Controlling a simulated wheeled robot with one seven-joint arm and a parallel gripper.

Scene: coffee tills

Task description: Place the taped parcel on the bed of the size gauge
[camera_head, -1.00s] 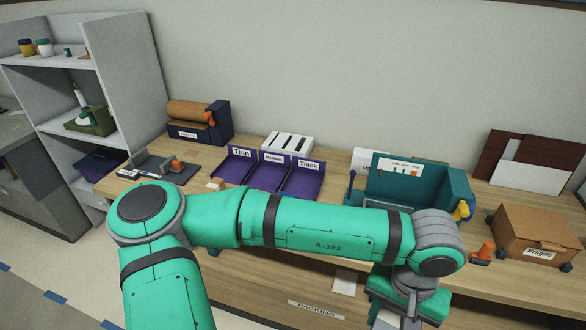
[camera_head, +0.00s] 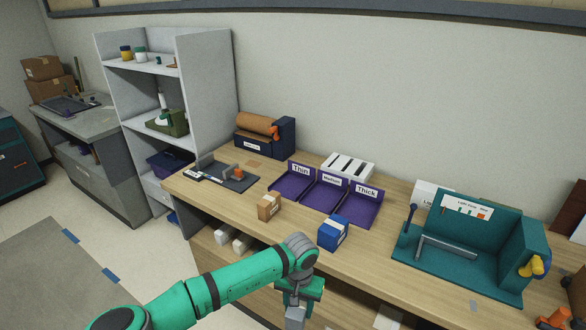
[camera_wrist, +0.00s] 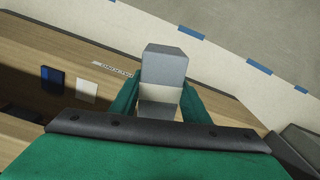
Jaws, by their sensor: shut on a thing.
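My gripper (camera_wrist: 160,103) is shut on a grey block-shaped parcel (camera_wrist: 164,66) with a paler band, seen between its green fingers in the wrist view. In the head view my gripper (camera_head: 298,296) points down in front of the table's front edge, and the grey parcel (camera_head: 295,318) hangs below it, cut by the frame's bottom. What looks like the size gauge (camera_head: 240,185) is a dark flat bed at the table's left end, with an upright grey jaw, an orange block and a white strip. My gripper is apart from it, to its right and nearer.
A brown box (camera_head: 268,208) and a blue box (camera_head: 332,234) stand near the table's front edge. Purple trays (camera_head: 322,200) marked Thin, Medium and Thick are behind them. A teal fixture (camera_head: 470,250) stands right, a paper-roll holder (camera_head: 264,140) at the back left. Shelves (camera_head: 205,90) rise beyond.

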